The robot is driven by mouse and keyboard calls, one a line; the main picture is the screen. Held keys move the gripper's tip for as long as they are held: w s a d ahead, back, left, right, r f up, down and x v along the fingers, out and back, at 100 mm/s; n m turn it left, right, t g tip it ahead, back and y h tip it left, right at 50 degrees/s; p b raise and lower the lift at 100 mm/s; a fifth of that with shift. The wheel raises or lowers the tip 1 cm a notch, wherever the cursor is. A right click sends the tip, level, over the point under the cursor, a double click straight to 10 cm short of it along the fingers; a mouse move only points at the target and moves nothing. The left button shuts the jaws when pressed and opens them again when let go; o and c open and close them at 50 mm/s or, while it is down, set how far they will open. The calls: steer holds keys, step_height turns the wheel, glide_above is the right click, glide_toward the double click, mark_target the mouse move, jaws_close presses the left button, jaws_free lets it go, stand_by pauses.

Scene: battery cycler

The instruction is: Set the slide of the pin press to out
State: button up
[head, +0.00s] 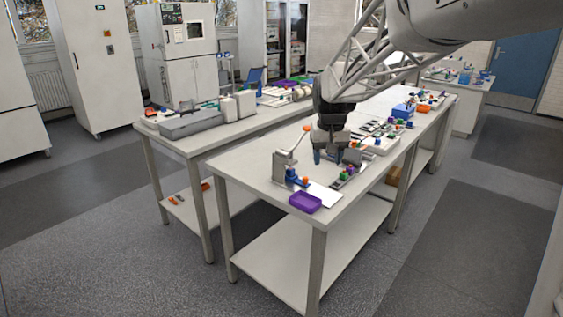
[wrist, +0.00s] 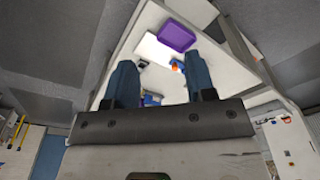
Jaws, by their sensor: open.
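The pin press (head: 283,165) stands near the front left corner of the near table, a grey upright body with an orange-tipped lever at its top. At its foot is a blue part with an orange knob (head: 304,180), which looks like the slide; how far it is drawn out is too small to tell. The orange knob (wrist: 175,65) also shows between the fingers in the wrist view, beyond them. My gripper (head: 329,158) is open and empty, pointing down above the table, to the right of the press and apart from it. Its blue fingers (wrist: 158,66) frame the table in the wrist view.
A purple tray (head: 305,202) lies at the table's front edge, beside a white sheet (head: 325,195). Small parts with green and red knobs (head: 347,173) sit right of the press, below my gripper. A second table (head: 190,143) stands behind, left.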

steer(key=w+f, duration=0.3)
steer(key=w, duration=0.5)
steer(key=w+f, duration=0.4)
steer(key=w, duration=0.4)
steer(key=g, duration=0.1)
glide_above(305, 177)
steer(key=f, duration=0.6)
steer(key=s+f, duration=0.1)
steer(key=f, duration=0.2)
steer(key=shift+d, duration=0.1)
steer(key=shift+w+f, duration=0.45)
steer(key=shift+w, duration=0.05)
steer(key=shift+f, duration=0.15)
steer(key=shift+f, duration=3.75)
jaws_close()
